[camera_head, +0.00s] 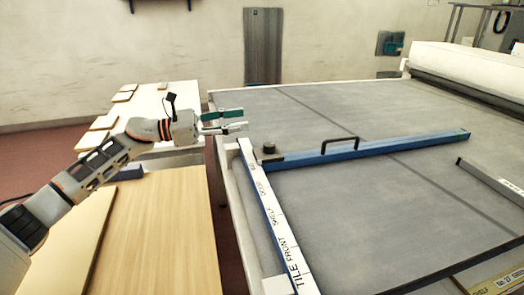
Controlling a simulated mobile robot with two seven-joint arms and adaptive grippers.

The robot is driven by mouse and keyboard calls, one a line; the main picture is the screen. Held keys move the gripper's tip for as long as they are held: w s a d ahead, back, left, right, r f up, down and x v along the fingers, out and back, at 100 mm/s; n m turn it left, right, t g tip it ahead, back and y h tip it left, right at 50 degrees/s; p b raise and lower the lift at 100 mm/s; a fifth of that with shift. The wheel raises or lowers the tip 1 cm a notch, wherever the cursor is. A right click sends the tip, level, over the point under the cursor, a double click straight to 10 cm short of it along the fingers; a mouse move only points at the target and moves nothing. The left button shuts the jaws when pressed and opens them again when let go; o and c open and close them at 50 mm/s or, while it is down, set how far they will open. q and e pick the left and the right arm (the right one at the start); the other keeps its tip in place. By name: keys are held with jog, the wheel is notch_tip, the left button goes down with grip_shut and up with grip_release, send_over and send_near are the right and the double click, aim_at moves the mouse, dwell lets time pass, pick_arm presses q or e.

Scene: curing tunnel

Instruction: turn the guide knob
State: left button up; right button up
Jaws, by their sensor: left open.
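The guide knob (269,148) is a small dark round knob at the left end of the blue guide bar (390,147). My left gripper (238,120) is open and empty, above the left edge of the grey table. In the picture it is up and to the left of the knob, apart from it. My right gripper is not in view.
A wooden board (165,235) lies on the left at the front. A white table (150,110) with several small tan pieces stands behind it. A white roller-like housing (470,70) is at the back right. A short grey bar (490,180) lies at the right. Much of the grey surface is clear.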

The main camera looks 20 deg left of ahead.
pick_arm(q)
jog(key=b, duration=0.3)
send_near(265, 144)
jog(key=d, duration=0.2)
jog(key=shift+n+g, duration=0.3)
jog(key=shift+n, duration=0.1)
jog(key=x, duration=0.4)
jog(key=w+p+x, duration=0.1)
jog(key=x, duration=0.2)
jog(key=shift+a+f, duration=0.15)
jog(key=shift+a, duration=0.1)
jog(key=shift+w+d+f+y, duration=0.1)
jog(key=shift+w+d+y, duration=0.2)
jog(key=shift+d, duration=0.2)
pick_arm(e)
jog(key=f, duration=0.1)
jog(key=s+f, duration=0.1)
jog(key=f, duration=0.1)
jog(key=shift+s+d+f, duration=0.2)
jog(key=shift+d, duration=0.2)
